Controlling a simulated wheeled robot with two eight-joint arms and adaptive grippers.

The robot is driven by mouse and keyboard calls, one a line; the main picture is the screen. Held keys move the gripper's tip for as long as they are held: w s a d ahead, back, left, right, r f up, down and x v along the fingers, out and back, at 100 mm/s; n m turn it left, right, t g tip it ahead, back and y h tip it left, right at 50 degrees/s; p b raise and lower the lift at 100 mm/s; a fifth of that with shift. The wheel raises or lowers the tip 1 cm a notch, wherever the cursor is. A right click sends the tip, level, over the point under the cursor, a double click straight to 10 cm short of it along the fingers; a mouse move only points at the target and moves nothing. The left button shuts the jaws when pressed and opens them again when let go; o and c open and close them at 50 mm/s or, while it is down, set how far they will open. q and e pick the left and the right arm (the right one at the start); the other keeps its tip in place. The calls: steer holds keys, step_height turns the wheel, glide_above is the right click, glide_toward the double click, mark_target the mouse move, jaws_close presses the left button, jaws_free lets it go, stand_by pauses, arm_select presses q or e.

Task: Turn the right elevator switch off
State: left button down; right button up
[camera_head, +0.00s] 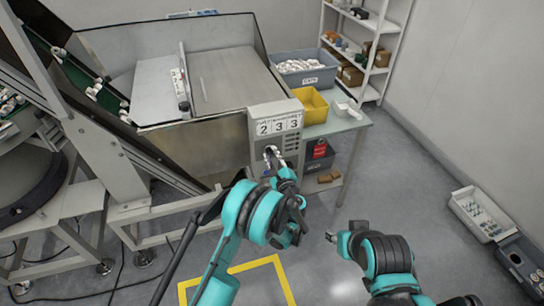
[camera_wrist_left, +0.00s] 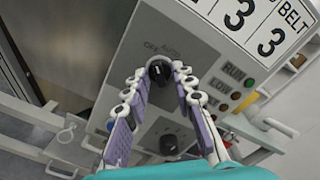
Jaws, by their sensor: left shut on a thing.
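The grey control box (camera_head: 274,122) with large number labels stands at the end of the hopper. In the left wrist view its face (camera_wrist_left: 205,60) carries a black rotary switch (camera_wrist_left: 159,71) marked OFF and AUTO, with a second black knob (camera_wrist_left: 168,143) below it. My left gripper (camera_head: 272,155) is at the front of the box. In the left wrist view its two purple-padded fingers (camera_wrist_left: 160,76) are shut on the upper switch, one on each side. My right gripper (camera_head: 333,238) hangs over the floor, away from the box; its fingers are too small to read.
A green-topped table (camera_head: 345,122) beside the box holds a yellow bin (camera_head: 309,104) and a grey tote (camera_head: 303,72). A red padlock-like item (camera_head: 320,148) is under it. Crates (camera_head: 480,213) lie on the floor at right. The conveyor (camera_head: 95,85) is at left.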

arm_select(q)
steer(key=shift+n, duration=0.3)
steer(key=c, duration=1.3)
jaws_free()
steer(key=shift+o, duration=0.2)
steer(key=v, duration=0.7)
steer(key=shift+s, duration=0.25)
